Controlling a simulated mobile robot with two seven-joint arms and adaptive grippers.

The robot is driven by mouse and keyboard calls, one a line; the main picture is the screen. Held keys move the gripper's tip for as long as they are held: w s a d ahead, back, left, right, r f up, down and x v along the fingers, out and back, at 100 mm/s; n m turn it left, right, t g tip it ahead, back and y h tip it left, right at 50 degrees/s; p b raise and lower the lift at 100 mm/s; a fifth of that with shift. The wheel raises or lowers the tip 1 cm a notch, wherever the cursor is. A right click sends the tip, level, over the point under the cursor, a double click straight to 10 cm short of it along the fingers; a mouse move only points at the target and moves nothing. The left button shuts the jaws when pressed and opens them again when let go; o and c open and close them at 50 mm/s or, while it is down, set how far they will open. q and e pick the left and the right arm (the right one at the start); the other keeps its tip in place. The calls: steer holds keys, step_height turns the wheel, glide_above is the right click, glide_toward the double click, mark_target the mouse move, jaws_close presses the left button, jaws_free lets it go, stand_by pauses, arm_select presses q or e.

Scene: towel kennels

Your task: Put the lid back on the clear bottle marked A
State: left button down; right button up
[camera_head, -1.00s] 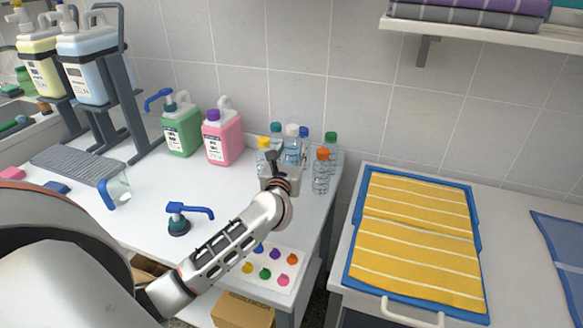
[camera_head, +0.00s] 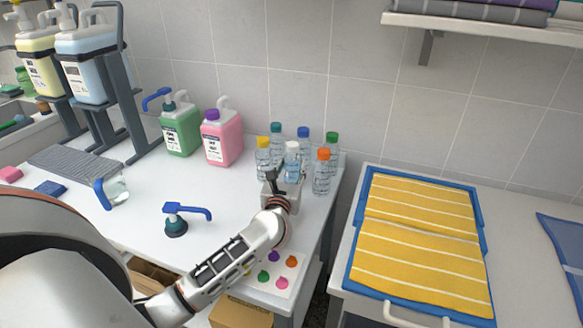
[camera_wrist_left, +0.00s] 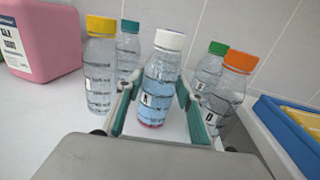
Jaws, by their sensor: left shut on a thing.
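My left gripper (camera_head: 274,183) is shut on a clear bottle with a white lid (camera_head: 292,163), which stands upright between the fingers. In the left wrist view, this white-lidded bottle (camera_wrist_left: 157,85) holds blue liquid with pink at its base. My right gripper is not in view.
Green (camera_head: 181,130) and pink (camera_head: 222,138) jugs stand left of the bottles. A loose blue pump head (camera_head: 177,225) stands on the open white tabletop (camera_head: 140,190). A card with coloured dots (camera_head: 284,272) lies near the front edge. A blue tray with a yellow towel (camera_head: 415,240) is at right.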

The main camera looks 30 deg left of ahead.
arm_select(q)
steer(key=c, duration=1.4)
jaws_free()
steer(key=shift+f, duration=0.1)
steer(key=shift+c, duration=0.2)
steer(key=shift+o, duration=0.6)
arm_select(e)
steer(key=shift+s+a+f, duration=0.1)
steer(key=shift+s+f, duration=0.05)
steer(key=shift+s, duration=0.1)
arm_select(q)
steer(key=shift+r, duration=0.2)
steer(key=v, duration=1.1)
steer(key=shift+p, duration=0.35)
steer(key=shift+s+d, duration=0.25)
steer(key=shift+s, duration=0.25)
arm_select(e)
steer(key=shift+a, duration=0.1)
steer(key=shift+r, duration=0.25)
